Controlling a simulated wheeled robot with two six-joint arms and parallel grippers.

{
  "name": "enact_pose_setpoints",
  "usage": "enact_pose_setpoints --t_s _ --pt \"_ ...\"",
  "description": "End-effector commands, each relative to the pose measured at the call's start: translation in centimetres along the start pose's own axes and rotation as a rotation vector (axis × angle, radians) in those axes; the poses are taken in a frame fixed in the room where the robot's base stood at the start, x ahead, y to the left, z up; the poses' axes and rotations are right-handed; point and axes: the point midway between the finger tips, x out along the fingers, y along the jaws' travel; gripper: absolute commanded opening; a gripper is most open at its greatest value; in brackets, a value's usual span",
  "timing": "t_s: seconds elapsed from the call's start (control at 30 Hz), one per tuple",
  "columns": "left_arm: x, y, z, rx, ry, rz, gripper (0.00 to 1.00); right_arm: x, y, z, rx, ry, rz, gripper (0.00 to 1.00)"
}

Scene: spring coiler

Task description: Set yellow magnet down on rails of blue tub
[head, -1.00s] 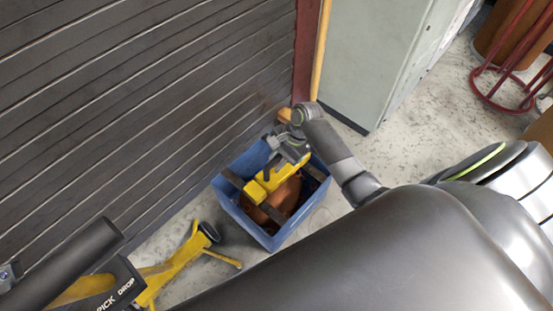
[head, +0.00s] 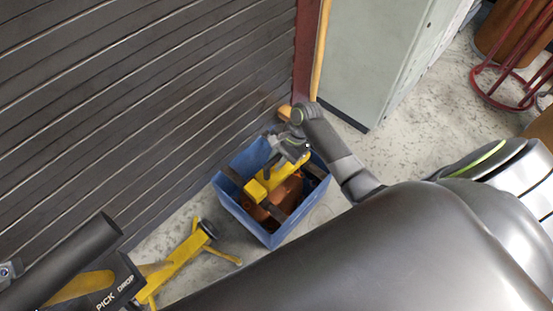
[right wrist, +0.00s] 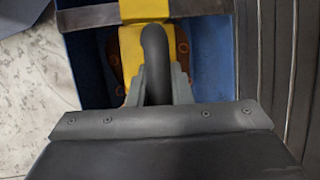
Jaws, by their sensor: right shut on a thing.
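The blue tub (head: 285,233) stands on the floor beside the dark slatted wall, with dark rails (head: 233,178) across its top. The yellow magnet (head: 257,189) lies lengthwise over the tub at rail height. In the right wrist view, the magnet (right wrist: 131,45) crosses a dark rail (right wrist: 90,15); I cannot tell whether they touch. My right gripper (head: 276,154) is shut on the magnet's dark handle (right wrist: 155,50), above the tub. The gripper hides part of the magnet. My left gripper is not in view.
Copper-brown round parts (head: 287,193) lie inside the tub under the rails. A yellow stand (head: 187,257) is on the floor to the left. A grey cabinet (head: 372,50) and a red round frame (head: 502,88) stand to the right. Speckled floor is bare between them.

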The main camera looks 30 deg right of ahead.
Motion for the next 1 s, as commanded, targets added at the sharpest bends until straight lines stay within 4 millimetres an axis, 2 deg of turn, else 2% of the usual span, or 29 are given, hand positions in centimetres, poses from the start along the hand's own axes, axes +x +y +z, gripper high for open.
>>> enact_pose_setpoints --t_s 1.0 --pt "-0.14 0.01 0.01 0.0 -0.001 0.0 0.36 0.67 0.01 -0.25 -0.003 0.0 -0.004 0.0"
